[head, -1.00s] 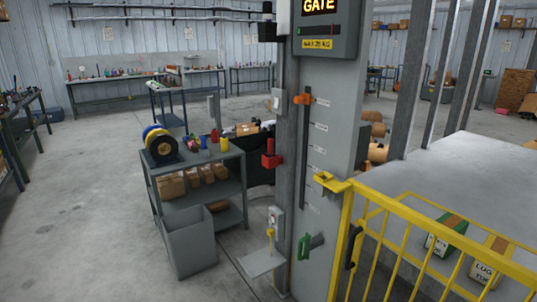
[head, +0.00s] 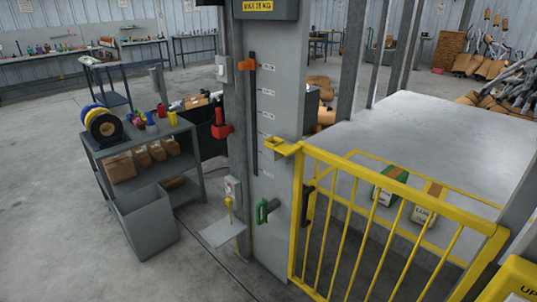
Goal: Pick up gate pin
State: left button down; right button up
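A small yellow-topped upright piece, which looks like the gate pin (head: 229,207), stands at a small grey shelf (head: 222,233) low on the post; it is too small to be sure. A yellow latch bracket (head: 283,146) sits at the upper left corner of the yellow gate (head: 398,185), against the grey column. The gate stands across the front of the grey platform. Neither of my grippers is in view.
A grey bin (head: 145,222) stands before a shelf cart (head: 150,130) on the left.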

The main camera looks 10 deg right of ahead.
aim_at(217, 110)
jog(key=i+j+z, duration=0.1)
jog(key=i+j, duration=0.9)
jog(key=i, duration=0.25)
jog(key=i+j+z, duration=0.1)
jog(key=i+j, duration=0.95)
jog(key=i, duration=0.2)
